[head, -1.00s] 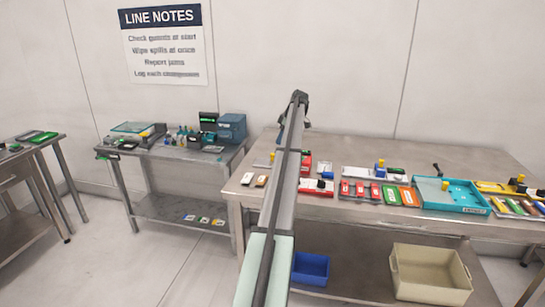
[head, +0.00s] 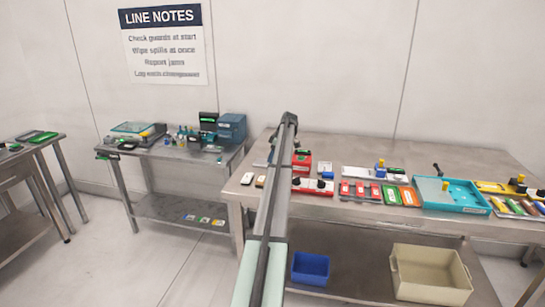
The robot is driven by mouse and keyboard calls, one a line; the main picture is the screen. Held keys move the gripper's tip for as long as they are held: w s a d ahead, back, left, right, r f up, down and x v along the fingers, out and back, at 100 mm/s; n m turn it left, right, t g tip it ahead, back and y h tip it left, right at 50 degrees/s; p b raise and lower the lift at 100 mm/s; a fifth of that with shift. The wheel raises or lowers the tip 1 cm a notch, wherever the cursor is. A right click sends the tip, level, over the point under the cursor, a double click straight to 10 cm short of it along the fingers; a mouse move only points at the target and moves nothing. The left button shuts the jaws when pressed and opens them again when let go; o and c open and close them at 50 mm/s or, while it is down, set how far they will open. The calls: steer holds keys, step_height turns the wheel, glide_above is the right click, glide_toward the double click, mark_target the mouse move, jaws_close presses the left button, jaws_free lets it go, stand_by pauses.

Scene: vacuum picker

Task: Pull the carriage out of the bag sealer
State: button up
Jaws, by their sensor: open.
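My arm (head: 268,220) rises from the bottom of the head view and reaches over the left part of the large steel table (head: 345,150). My gripper cannot be made out; the far end of the arm is hidden behind its own links. No thing can be named for sure as the bag sealer or its carriage. A red unit with dark knobs (head: 312,187) lies just right of the arm. A red block with a green top (head: 301,160) stands behind it. The arm covers part of the table's left side.
A teal tray (head: 452,208), red and green pieces, and yellow pieces fill the right of the table. A blue bin (head: 310,268) and a beige bin (head: 430,274) sit below. A smaller bench (head: 180,153) with devices stands left, with floor between. The table's back strip is clear.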

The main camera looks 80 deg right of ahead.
steer(key=shift+c, duration=0.4)
jaws_close()
